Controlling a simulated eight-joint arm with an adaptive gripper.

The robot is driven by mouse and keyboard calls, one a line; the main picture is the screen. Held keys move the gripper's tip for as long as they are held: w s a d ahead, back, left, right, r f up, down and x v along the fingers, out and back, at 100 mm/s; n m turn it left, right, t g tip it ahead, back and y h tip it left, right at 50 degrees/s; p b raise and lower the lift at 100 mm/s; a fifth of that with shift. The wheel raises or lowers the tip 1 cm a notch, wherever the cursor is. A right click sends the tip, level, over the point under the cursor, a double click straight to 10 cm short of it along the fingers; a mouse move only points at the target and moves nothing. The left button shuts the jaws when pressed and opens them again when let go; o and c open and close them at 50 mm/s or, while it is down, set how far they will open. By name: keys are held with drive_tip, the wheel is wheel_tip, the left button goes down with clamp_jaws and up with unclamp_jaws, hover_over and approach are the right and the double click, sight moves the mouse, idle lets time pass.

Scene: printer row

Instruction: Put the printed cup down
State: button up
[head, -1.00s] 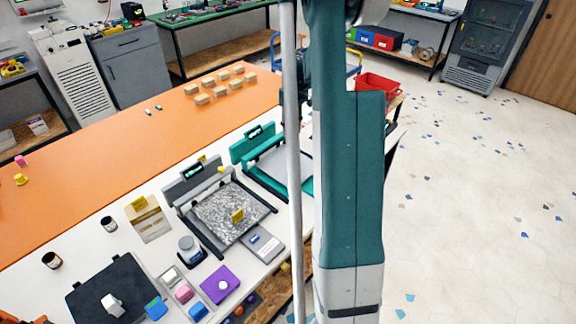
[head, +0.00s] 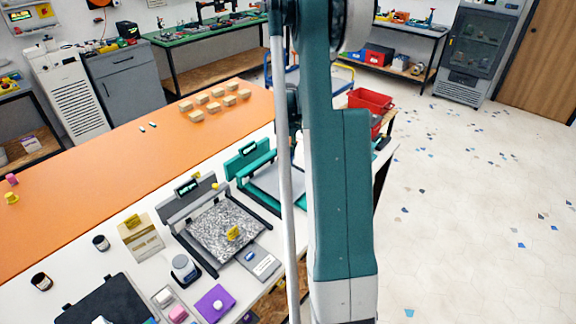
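My gripper is not in view; only teal and grey links of my own arm cross the middle. I cannot pick out a printed cup for certain. A small yellow piece (head: 12,197) and a pink piece (head: 11,179) stand on the orange tabletop at the far left. A yellow tag-like piece (head: 233,232) shows on the speckled bed of the grey printer (head: 176,212). A teal printer (head: 254,160) stands behind it, partly hidden by my arm.
The white worktop holds a black mat (head: 105,302), a purple pad (head: 214,302), a scale-like grey device (head: 262,262) and two dark jars (head: 101,243). Several tan blocks (head: 214,106) lie on the orange tabletop (head: 110,165), otherwise mostly clear. A red bin (head: 370,101) stands behind my arm; open floor lies right.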

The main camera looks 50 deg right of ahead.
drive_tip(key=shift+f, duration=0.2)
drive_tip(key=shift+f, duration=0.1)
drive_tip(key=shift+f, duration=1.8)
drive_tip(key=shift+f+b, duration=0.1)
drive_tip(key=shift+b, duration=0.2)
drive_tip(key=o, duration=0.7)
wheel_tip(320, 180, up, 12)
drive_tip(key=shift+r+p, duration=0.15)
drive_tip(key=shift+p, duration=0.45)
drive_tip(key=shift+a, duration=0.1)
